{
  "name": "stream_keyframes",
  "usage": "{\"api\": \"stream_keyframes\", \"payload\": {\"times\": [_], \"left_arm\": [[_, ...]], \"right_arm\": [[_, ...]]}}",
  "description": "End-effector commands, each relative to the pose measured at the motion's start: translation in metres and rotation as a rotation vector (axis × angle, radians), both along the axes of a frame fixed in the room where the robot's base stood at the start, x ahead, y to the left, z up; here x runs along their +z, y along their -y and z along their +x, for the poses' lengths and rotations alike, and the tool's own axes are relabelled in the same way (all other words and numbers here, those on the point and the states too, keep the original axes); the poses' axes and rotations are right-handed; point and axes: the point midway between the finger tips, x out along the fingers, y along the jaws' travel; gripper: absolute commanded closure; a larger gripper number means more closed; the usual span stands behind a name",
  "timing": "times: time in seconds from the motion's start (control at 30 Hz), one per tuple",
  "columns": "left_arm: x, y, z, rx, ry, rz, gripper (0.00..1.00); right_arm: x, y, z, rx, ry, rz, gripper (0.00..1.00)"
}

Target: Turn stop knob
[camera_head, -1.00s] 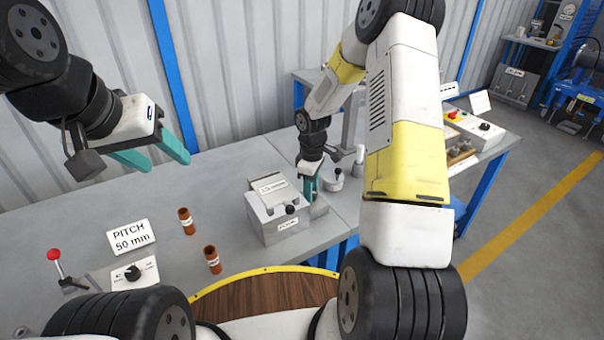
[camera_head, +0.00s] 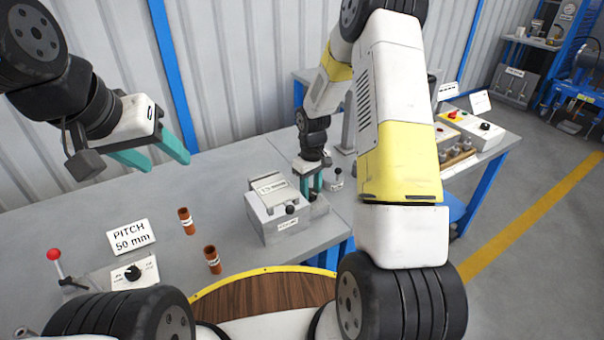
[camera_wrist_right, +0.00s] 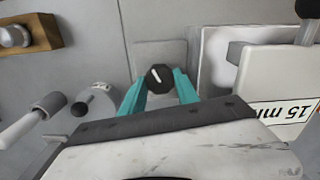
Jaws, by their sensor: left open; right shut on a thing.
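A black knob with a white pointer line (camera_wrist_right: 160,77) sits on a grey block (camera_wrist_right: 158,55) in the right wrist view. My right gripper (camera_wrist_right: 162,79) has its teal fingers shut on the knob, one on each side. The pointer line is slightly tilted. My left gripper (camera_head: 160,156) is open and empty, raised above the left part of the bench.
A panel with a black knob (camera_head: 133,273), a red-ball lever (camera_head: 55,257), a PITCH 50 mm sign (camera_head: 130,236) and two brown tubes (camera_head: 187,220) stand on the left bench. The back-left bench is clear.

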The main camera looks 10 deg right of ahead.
Motion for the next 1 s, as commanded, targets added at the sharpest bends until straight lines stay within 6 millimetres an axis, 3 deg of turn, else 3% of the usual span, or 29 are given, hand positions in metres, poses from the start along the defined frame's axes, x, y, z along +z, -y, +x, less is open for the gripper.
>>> {"api": "stream_keyframes", "payload": {"times": [0.6, 1.0], "left_arm": [[0.0000, 0.0000, 0.0000, 0.000, 0.000, 0.000, 0.47], [0.0000, 0.0000, 0.0000, 0.000, 0.000, 0.000, 0.47]], "right_arm": [[0.0010, 0.0000, 0.0009, -0.583, 0.003, -0.001, 1.00], [0.0008, 0.0000, 0.0010, -0.871, 0.003, 0.000, 1.00]]}}
